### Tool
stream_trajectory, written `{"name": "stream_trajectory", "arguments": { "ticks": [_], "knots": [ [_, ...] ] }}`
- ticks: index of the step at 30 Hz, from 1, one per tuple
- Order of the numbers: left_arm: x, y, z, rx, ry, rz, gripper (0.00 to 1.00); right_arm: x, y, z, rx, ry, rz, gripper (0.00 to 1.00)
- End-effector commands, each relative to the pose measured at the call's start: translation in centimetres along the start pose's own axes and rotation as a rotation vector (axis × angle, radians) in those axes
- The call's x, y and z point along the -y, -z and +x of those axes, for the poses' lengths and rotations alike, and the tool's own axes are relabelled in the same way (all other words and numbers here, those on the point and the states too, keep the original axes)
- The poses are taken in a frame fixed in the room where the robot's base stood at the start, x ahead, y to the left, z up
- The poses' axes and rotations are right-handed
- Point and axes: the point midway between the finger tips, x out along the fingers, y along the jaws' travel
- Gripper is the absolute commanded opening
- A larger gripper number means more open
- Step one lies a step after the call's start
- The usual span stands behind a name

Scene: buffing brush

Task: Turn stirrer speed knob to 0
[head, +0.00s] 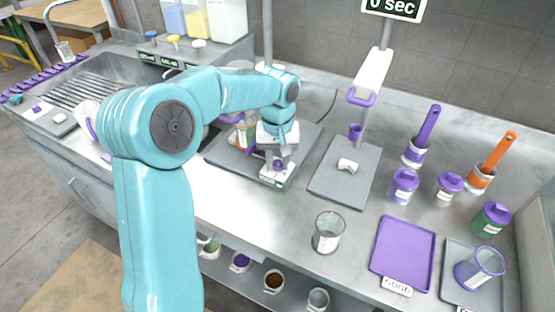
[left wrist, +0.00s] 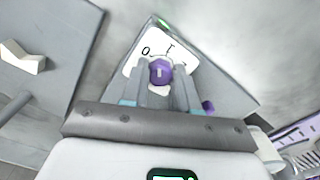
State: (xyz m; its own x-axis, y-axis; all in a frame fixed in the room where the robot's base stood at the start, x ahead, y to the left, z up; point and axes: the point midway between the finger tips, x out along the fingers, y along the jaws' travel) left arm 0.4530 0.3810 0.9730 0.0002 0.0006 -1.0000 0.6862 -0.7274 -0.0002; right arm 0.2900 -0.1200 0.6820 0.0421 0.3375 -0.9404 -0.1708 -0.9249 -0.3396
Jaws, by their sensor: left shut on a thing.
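The stirrer (head: 221,150) is a grey plate unit at the middle of the bench, with a white dial panel (left wrist: 141,51) on its front. The purple speed knob (head: 279,166) also shows in the left wrist view (left wrist: 160,70), in front of the panel. The panel carries a "0" at left and another mark at the top. A pale line on the knob looks roughly upright in that view. My left gripper (head: 279,158) reaches down to the panel and is shut on the knob, one finger on each side. My right gripper is not in view.
A beaker (head: 240,138) stands on the stirrer, partly behind my arm. To the right are a grey scale-like plate (head: 343,185) with a small white piece, an empty glass beaker (head: 328,232), a purple tray (head: 404,250) and several lidded jars. A sink (head: 85,88) is at left.

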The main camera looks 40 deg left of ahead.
Motion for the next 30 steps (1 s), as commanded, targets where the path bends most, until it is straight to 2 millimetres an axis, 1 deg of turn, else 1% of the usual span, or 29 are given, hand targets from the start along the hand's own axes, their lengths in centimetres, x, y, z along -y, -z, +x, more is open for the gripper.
{"name": "stream_trajectory", "arguments": {
  "ticks": [6, 15, 21, 30],
  "knots": [
    [-0.04, -0.08, 0.16, 0.004, 0.001, -0.199, 0.0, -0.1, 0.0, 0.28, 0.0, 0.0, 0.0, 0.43],
    [-0.09, -0.06, 0.15, 0.003, 0.001, -0.428, 0.0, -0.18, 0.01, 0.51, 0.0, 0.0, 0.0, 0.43],
    [-0.1, -0.05, 0.13, 0.003, 0.001, -0.528, 0.0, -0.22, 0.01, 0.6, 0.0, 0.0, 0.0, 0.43],
    [-0.1, -0.05, 0.11, 0.003, 0.002, -0.593, 0.0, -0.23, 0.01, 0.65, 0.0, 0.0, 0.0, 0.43]
  ]
}}
